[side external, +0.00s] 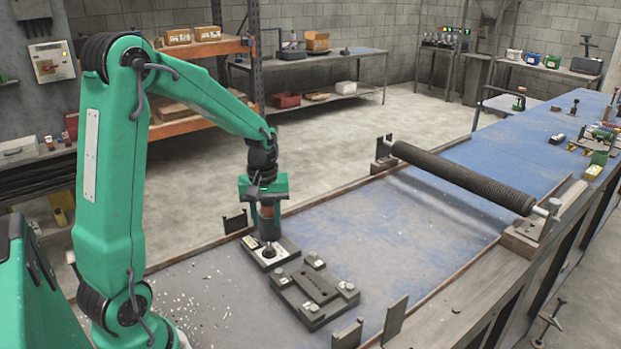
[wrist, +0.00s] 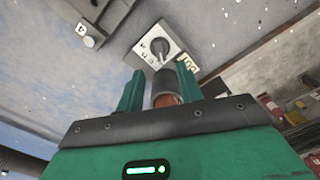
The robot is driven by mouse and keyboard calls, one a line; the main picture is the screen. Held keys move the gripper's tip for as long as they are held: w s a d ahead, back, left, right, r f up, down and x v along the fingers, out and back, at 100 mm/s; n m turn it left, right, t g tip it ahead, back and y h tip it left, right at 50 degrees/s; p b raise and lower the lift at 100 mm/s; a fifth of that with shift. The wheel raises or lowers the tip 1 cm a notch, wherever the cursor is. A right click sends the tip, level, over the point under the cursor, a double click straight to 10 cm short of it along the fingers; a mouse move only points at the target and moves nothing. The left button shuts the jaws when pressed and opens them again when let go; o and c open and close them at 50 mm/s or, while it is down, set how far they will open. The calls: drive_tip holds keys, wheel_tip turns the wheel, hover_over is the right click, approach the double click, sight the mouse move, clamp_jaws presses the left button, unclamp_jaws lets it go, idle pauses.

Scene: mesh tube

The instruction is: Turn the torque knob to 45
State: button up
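The torque knob (wrist: 157,46) is dark and round, on a pale dial plate (wrist: 172,29). In the wrist view it lies just beyond my fingertips. The plate also shows in the side view (side external: 284,248) on the near-left part of the bench. My gripper (side external: 266,222) points straight down over the knob; from the side I cannot tell whether it touches it. In the wrist view my green fingers (wrist: 160,70) stand apart, with a copper-brown and dark cylindrical part between them. I cannot tell whether they grip that part. The dial marks are too small to read.
A dark fixture block (side external: 317,287) with corner clamps sits right beside the dial plate. A ribbed dark roller (side external: 460,177) spans the blue bench farther right. Small upright brackets (side external: 395,320) stand along the near edge. The blue surface (side external: 370,235) between fixture and roller is clear.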

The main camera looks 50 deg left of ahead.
sight(269, 246)
drive_tip(key=shift+f, duration=0.15)
drive_tip(key=shift+f, duration=3.75)
clamp_jaws()
